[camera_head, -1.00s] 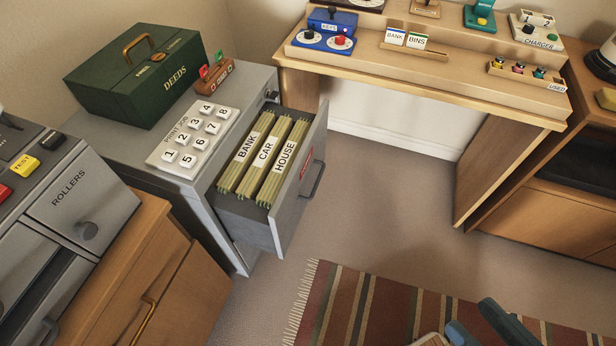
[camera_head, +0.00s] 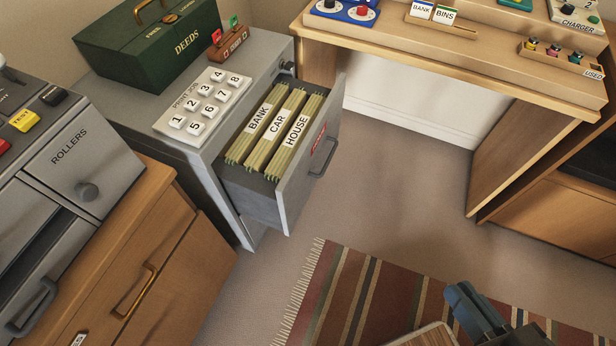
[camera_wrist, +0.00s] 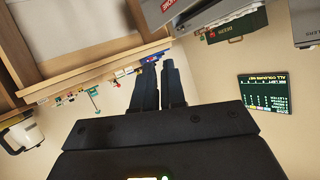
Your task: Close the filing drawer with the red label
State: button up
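The filing drawer (camera_head: 262,200) with the red label (camera_head: 319,139) stands pulled out of the grey cabinet (camera_head: 215,170). It holds hanging files marked BANK, CAR and HOUSE. A dark handle (camera_head: 322,158) is on its front beside the label. In the wrist view the red label (camera_wrist: 168,4) shows upside down at the top edge, with the drawer front only partly in frame. My gripper (camera_wrist: 159,62) points toward the desk side, apart from the drawer. Its two fingers are close together with nothing visible between them. Part of my arm shows at the bottom right of the head view.
A wooden desk (camera_head: 440,60) stands right of the drawer, with open carpet between. A striped rug (camera_head: 375,290) lies in front. A wooden cupboard (camera_head: 165,265) with a grey ROLLERS unit (camera_head: 75,165) stands at left. A green DEEDS box (camera_head: 150,45) sits on the cabinet.

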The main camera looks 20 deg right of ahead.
jog(key=w+f+m+b, duration=0.1)
jog(key=f, duration=0.2)
jog(key=w+f+m+g+b, duration=0.1)
jog(key=w+f, duration=0.1)
jog(key=f, duration=0.2)
jog(key=w+d+f+m+b, duration=0.1)
jog(key=f, duration=0.3)
jog(key=shift+w+y, duration=0.3)
grip_shut()
jog(key=m+y+b, duration=0.3)
jog(key=y+b, duration=1)
send_near(292, 176)
jog(key=x, duration=0.3)
jog(key=b+x, duration=0.1)
jog(key=x, duration=0.3)
jog(key=shift+d+f, duration=0.1)
jog(key=shift+f, duration=0.15)
jog(key=b+x, duration=0.3)
jog(key=x, duration=1.4)
jog(key=shift+w+f, duration=0.15)
jog(key=shift+w, duration=0.05)
jog(key=shift+w+a, duration=0.45)
jog(key=shift+a, duration=0.1)
jog(key=shift+r, duration=0.25)
